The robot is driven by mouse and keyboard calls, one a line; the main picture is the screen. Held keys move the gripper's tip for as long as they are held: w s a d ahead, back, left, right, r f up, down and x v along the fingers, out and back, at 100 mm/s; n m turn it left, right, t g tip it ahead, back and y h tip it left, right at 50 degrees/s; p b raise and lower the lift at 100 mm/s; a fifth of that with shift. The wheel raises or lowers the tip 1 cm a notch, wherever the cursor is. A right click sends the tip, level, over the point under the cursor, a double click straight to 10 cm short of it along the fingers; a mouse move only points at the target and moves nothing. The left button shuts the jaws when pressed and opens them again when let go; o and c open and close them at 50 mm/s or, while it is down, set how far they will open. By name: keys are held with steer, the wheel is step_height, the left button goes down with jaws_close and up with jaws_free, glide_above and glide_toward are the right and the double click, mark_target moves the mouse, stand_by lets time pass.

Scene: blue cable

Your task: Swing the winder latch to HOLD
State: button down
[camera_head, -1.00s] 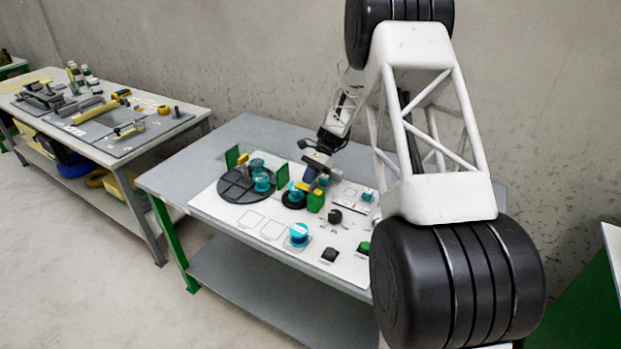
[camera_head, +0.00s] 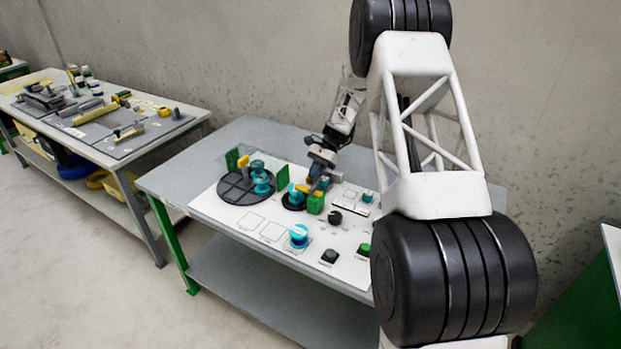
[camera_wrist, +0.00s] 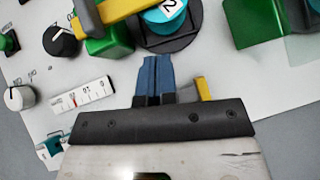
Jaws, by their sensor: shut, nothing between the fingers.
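The winder is a teal spool marked 2 on a black round base (camera_wrist: 166,40), at the top of the wrist view. In the head view the spool (camera_head: 296,192) stands right of the large dark turntable. A yellow latch bar (camera_wrist: 118,10) reaches from a green block (camera_wrist: 107,40) toward the spool; it also shows in the head view (camera_head: 307,189). My gripper (camera_wrist: 156,62) has blue fingers shut together with nothing between them. The fingertips are near the black base, apart from the bar in the picture. Whether they touch anything is unclear. HOLD lettering is not legible.
A second green block (camera_wrist: 258,22) is right of the spool. Black (camera_wrist: 60,42) and white (camera_wrist: 19,97) knobs and a scale strip (camera_wrist: 80,98) lie to the left. A small yellow piece (camera_wrist: 204,88) shows beside my fingers. The turntable (camera_head: 240,190) carries teal spools.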

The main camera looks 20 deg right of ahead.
steer(key=w+a+v, duration=0.1)
steer(key=v, duration=0.9)
steer(key=shift+w, duration=0.1)
steer(key=shift+r, duration=0.1)
steer(key=s+a+r+n+t+h, duration=0.25)
steer(key=s+a+r, duration=0.25)
steer(key=s+r, duration=0.65)
steer(key=s+a+r+n+t+h, duration=0.1)
steer(key=s+a+r+n+h, duration=0.2)
steer(key=s+r, duration=0.9)
steer(key=s+a+f+n+t, duration=0.1)
steer(key=s+n, duration=0.1)
steer(key=s, duration=0.9)
steer(key=s+a+f+n+t+h, duration=0.1)
steer(key=s+a+n, duration=0.1)
steer(key=s, duration=1)
steer(key=s+a+f+n+t+h, duration=0.1)
steer(key=s+n+t, duration=0.1)
steer(key=s, duration=1)
steer(key=shift+a+f, duration=0.2)
steer(key=shift+f, duration=0.2)
